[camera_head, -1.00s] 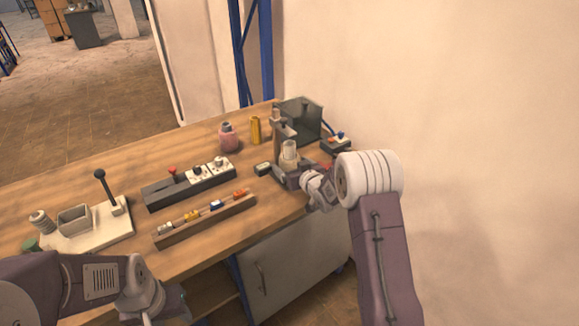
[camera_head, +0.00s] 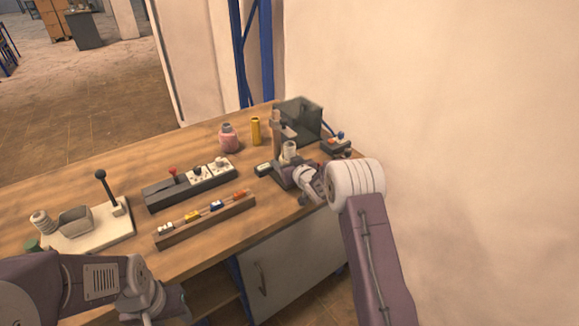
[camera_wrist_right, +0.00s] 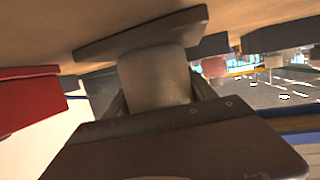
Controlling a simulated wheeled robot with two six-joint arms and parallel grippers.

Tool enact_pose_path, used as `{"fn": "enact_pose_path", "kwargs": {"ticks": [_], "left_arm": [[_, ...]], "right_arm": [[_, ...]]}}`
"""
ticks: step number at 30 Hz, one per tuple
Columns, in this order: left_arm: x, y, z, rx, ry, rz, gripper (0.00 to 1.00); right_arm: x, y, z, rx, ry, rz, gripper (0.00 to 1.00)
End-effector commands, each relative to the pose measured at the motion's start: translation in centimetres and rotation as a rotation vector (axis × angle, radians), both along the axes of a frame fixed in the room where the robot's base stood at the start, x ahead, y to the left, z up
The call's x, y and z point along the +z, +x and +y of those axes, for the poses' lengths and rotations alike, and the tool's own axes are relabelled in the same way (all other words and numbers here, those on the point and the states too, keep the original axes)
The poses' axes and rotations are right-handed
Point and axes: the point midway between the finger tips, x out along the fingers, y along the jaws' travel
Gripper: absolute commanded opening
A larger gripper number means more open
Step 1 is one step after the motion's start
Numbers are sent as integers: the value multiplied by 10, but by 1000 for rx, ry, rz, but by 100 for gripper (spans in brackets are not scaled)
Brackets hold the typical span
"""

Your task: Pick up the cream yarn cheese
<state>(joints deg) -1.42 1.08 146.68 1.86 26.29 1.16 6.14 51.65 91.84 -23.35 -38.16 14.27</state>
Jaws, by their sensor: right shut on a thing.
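The cream yarn cheese (camera_head: 289,149) is a small pale upright cylinder at the right end of the workbench, in front of a dark open-sided box. My right gripper (camera_head: 288,164) is shut on it; the dark gripper and wrist hide its lower part in the head view. In the right wrist view the cheese (camera_wrist_right: 155,78) is a shaded, greyish cylinder in the middle, between the dark fingers. I cannot tell whether it is clear of its support. My left gripper (camera_head: 172,303) is low at the front edge of the bench, and its fingers do not show clearly.
The dark box (camera_head: 300,121) stands close behind the cheese, with a small control box (camera_head: 336,145) to its right. A pink bottle (camera_head: 228,138) and a yellow cylinder (camera_head: 255,131) stand to the left. A wall bounds the right side.

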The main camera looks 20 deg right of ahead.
Motion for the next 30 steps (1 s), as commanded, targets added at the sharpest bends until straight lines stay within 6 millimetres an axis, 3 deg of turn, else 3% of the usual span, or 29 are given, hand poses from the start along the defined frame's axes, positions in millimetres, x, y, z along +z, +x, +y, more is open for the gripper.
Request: {"fn": "enact_pose_path", "kwargs": {"ticks": [7, 17, 26, 30], "left_arm": [[1, 0, 0, 0, 0, 0, 47], [4, 0, 0, 0, 0, 0, 47], [-1, 0, 0, 0, 0, 0, 47], [-4, 0, 0, 0, 0, 0, 47]], "right_arm": [[5, 0, 0, 0, 0, -1, 8], [37, -2, 0, 0, 0, -1, 8], [35, -38, -7, -2, 1, 0, 8], [34, -67, -11, -3, 1, 1, 8]]}}
